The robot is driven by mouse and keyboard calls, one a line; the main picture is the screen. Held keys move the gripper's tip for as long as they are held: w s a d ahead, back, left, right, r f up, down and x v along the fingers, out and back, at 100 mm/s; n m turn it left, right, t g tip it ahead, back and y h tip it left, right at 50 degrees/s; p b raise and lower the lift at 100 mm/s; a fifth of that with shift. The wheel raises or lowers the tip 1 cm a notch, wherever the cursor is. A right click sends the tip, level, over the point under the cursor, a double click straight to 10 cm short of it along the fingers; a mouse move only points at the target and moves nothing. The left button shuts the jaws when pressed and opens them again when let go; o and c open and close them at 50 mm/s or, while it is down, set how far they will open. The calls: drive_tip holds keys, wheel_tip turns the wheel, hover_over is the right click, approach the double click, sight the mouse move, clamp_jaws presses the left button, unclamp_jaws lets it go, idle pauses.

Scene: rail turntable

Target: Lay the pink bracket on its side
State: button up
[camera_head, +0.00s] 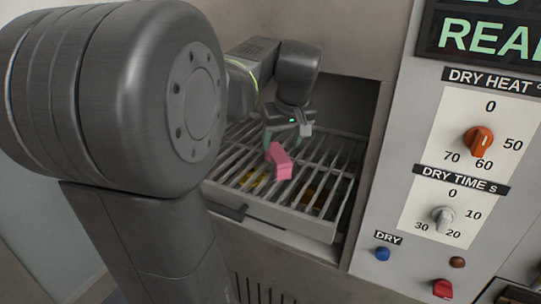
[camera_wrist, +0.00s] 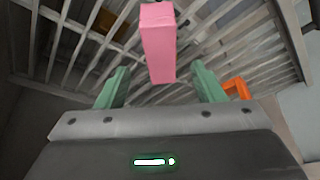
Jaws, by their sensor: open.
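The pink bracket (camera_head: 279,162) rests on the slatted metal rack (camera_head: 325,224) inside the machine's opening. In the wrist view the bracket (camera_wrist: 158,42) appears as a pink block ahead of my gripper, in line with the gap between the green fingers. My gripper (camera_head: 287,138) is at the rack, just behind the bracket in the head view. In the wrist view my gripper (camera_wrist: 160,88) has its two green fingers spread apart with nothing between them. I cannot tell whether a finger touches the bracket in the head view, where the two overlap.
An orange piece (camera_wrist: 236,88) shows right of the fingers in the wrist view. Yellow-orange shapes (camera_head: 312,197) lie below the slats. The opening's walls and top edge surround my arm. A control panel (camera_head: 455,150) with knobs and buttons stands to the right.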

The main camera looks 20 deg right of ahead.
sight(278, 153)
drive_tip(key=x, duration=0.7)
drive_tip(key=shift+w+f+p, duration=0.15)
drive_tip(key=shift+w+p, duration=0.05)
drive_tip(key=shift+p, duration=0.2)
drive_tip(key=shift+c, duration=0.4)
clamp_jaws()
drive_tip(key=shift+r, duration=0.25)
